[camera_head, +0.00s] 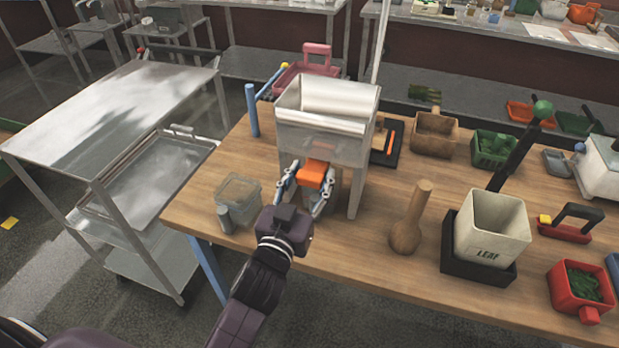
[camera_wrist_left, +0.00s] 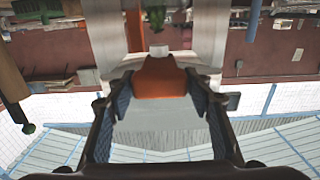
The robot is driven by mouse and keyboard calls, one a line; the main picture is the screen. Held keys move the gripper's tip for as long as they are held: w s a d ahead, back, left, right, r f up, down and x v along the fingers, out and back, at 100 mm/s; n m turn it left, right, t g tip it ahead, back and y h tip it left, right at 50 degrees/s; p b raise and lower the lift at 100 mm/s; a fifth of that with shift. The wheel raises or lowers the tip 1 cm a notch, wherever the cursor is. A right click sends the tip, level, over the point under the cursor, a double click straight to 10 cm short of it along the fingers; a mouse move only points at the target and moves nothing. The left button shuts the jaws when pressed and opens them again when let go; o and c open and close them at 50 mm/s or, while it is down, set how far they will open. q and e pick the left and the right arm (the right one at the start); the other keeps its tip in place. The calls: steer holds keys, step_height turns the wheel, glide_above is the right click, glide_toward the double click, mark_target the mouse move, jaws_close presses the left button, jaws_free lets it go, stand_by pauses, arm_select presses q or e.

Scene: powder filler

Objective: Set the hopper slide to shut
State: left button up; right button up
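The hopper (camera_head: 322,130) is a pale, partly clear box on legs on the wooden table. Its slide's orange tab (camera_head: 311,174) sticks out at the front below the box. My left gripper (camera_head: 314,177) is at this tab, with one finger on each side of it. In the left wrist view, the tab (camera_wrist_left: 160,78) lies between the tips of the fingers (camera_wrist_left: 159,92). The fingers are spread, and a narrow gap seems to show at the tab's left side. Firm contact cannot be made out. The slide's inner part is hidden. My right gripper is out of view.
A clear container (camera_head: 239,190) and a small grey cylinder (camera_head: 225,219) stand left of my left gripper. A wooden pestle-like tool (camera_head: 407,220) and a white LEAF bin (camera_head: 491,228) stand to the right. The table's front edge (camera_head: 330,266) is clear.

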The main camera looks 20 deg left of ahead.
arm_select(q)
steer(key=shift+o, duration=1.2)
steer(key=shift+w+f, duration=0.15)
steer(key=s, duration=1.2)
steer(key=shift+a, duration=0.2)
